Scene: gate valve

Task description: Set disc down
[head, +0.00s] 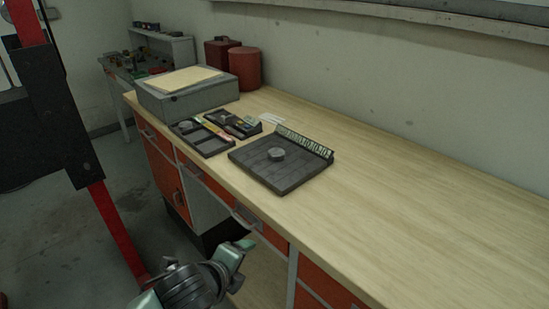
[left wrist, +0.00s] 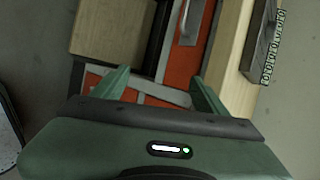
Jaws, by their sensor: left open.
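A small grey round disc (head: 277,154) lies flat on a dark, grooved tray (head: 262,172) on the workbench in the head view. The tray also shows edge-on at the upper right of the left wrist view (left wrist: 260,45), where I cannot make out the disc. My left gripper (head: 236,256) is in front of the bench, beside the drawer fronts and apart from disc and tray. In the left wrist view its green fingers (left wrist: 160,83) are spread with nothing between them. My right gripper is not in view.
A dark compartment tray (head: 203,138), a small tray of parts (head: 233,123), a grey box (head: 188,97) and red canisters (head: 246,68) stand at the bench's far left. The right of the wooden top is bare. Orange drawers (head: 208,184) with protruding handles line the front.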

